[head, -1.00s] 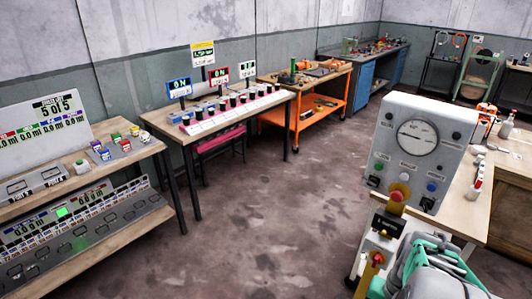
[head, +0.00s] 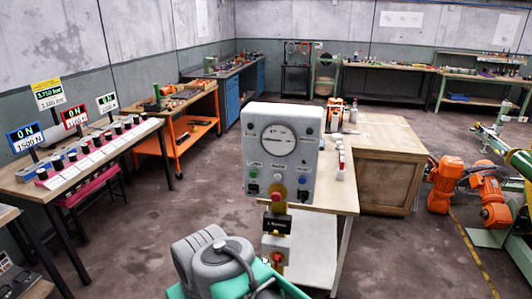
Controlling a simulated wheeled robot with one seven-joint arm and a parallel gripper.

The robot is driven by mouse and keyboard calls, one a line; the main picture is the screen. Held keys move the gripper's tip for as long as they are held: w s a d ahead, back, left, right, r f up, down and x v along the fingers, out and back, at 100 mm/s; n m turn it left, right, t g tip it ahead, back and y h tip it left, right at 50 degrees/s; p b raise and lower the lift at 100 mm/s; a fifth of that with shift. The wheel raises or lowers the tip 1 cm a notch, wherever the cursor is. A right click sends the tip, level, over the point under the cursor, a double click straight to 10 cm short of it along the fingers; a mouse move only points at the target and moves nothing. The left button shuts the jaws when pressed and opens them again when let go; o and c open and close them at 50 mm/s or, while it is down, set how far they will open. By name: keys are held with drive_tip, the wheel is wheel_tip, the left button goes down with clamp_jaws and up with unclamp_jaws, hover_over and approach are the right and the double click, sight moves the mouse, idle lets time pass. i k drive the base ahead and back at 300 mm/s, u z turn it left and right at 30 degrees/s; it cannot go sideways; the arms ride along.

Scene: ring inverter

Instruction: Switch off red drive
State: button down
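No thing clearly marked as a red drive can be made out. A red-framed display (head: 75,118) stands between a blue one and a white one above the left bench; its small text is hard to read. A grey control box (head: 282,150) with a round gauge stands in the middle, with small coloured buttons below the gauge. A red knob (head: 277,196) on a yellow base is at its lower front, and another red knob (head: 278,257) is lower down. Parts of my grey and teal arm fill the bottom centre. My gripper cannot be seen.
The left bench (head: 30,188) carries a row of black-topped units. An orange cart (head: 190,140) stands behind it. A wooden cabinet (head: 385,185) is right of the grey box. An orange robot arm (head: 445,180) stands at the right. Open floor (head: 150,235) lies left of centre.

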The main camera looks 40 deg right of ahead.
sight(277, 258)
drive_tip(key=z, duration=1.25)
drive_tip(key=k, duration=0.55)
drive_tip(key=u, duration=0.8)
drive_tip(key=i, duration=1.05)
drive_tip(key=z, duration=0.15)
